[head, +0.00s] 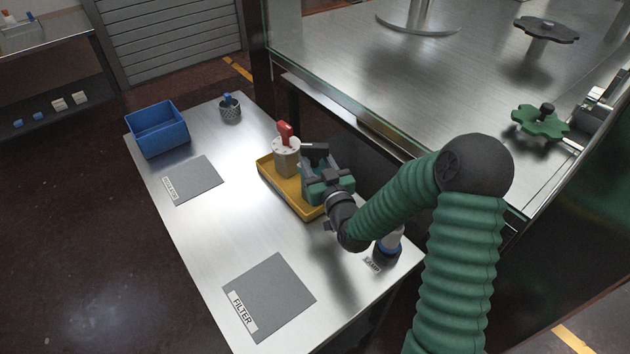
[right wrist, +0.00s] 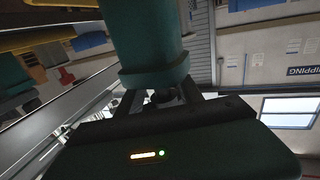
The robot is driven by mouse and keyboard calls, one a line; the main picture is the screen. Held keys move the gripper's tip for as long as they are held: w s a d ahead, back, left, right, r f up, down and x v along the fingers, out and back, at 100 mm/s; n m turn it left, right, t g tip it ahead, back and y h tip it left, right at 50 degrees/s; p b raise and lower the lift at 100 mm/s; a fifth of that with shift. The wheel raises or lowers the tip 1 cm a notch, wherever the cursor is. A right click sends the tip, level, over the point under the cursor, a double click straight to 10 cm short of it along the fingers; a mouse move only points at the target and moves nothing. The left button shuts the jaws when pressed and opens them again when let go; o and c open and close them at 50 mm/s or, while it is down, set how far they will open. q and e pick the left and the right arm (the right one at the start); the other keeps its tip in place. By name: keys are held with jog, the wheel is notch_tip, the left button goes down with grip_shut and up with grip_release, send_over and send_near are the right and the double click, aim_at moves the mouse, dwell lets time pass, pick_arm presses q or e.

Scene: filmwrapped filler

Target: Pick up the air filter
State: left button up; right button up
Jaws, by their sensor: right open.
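My right gripper (head: 314,168) is open at the right side of a yellow tray (head: 277,189) on the steel table in the head view. A pale grey cylinder with a red handle (head: 286,155) stands upright in the tray's far end, just left of the gripper. I cannot tell whether this is the air filter; the gripper hides part of the tray. In the right wrist view, a dark green cylinder with a flange (right wrist: 150,45) fills the upper middle, and I cannot tell what it is. My left gripper is not in view.
A grey mat labelled FILTER (head: 272,295) lies at the near end, another grey mat (head: 193,180) farther back. A blue bin (head: 157,129) and a mesh cup (head: 230,109) stand at the far end. The glass-edged cabinet (head: 345,100) borders the right.

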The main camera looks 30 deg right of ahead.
jog(key=shift+a, duration=0.1)
grip_shut()
jog(key=shift+r, duration=0.1)
dwell(1.1)
